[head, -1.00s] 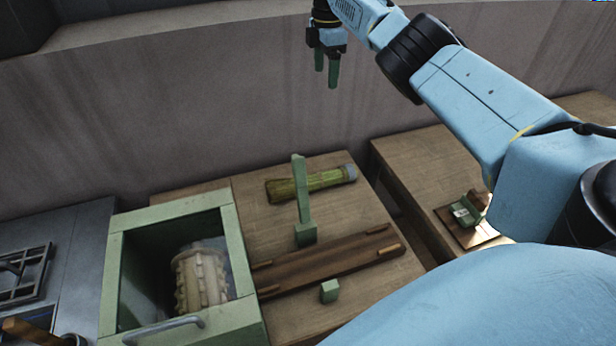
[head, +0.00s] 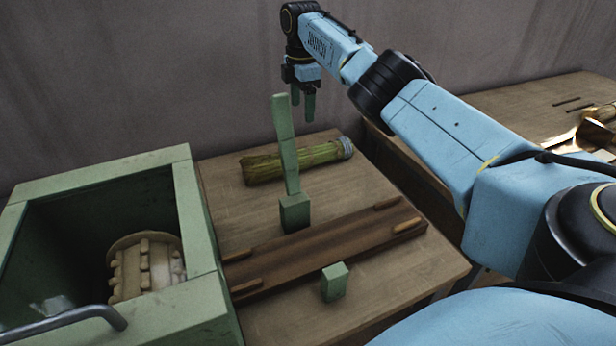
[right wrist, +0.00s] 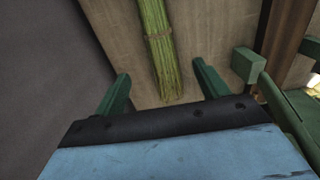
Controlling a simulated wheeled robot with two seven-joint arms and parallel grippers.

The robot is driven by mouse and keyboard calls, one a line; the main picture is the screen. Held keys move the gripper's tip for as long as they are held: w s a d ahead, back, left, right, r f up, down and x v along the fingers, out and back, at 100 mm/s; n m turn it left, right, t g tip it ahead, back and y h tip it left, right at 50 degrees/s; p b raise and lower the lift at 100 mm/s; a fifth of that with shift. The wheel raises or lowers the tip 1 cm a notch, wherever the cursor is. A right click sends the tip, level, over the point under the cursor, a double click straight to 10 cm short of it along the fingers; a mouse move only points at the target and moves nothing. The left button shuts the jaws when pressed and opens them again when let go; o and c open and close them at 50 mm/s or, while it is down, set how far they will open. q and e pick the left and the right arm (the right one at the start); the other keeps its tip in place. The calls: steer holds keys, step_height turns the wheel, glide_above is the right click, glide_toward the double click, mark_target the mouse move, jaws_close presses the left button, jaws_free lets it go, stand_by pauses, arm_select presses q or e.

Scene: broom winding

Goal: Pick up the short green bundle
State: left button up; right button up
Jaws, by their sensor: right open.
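The short green bundle (head: 295,162) lies on the wooden table near its back edge, with a greyish band at its right end. In the right wrist view the bundle (right wrist: 158,45) has a thin tie around it, and its near end points between my fingers. My right gripper (head: 303,108) is open and empty, fingers pointing down, above and behind the bundle. In the right wrist view its two green fingers (right wrist: 160,88) stand apart, one to each side of the bundle's line. They are not visibly touching it. My left gripper is not in view.
A green upright post (head: 286,150) stands just in front of the bundle. A brown wooden rail (head: 320,246) and a small green block (head: 334,282) are nearer. An open green box (head: 190,215) holding a ridged pale roller (head: 146,268) stands left. A wall rises behind.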

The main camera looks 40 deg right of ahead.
mark_target(304, 151)
step_height(304, 151, down, 10)
steer(key=b, duration=0.4)
steer(key=shift+f, duration=0.2)
steer(key=shift+f+b, duration=0.4)
steer(key=shift+f, duration=0.45)
step_height(304, 151, down, 4)
steer(key=shift+d+r+b, duration=0.15)
steer(key=shift+r+b, duration=0.1)
steer(key=shift+b, duration=0.65)
steer(key=shift+f, duration=0.45)
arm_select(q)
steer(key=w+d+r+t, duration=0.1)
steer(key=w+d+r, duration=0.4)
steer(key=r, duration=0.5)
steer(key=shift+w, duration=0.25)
arm_select(e)
steer(key=c, duration=1.1)
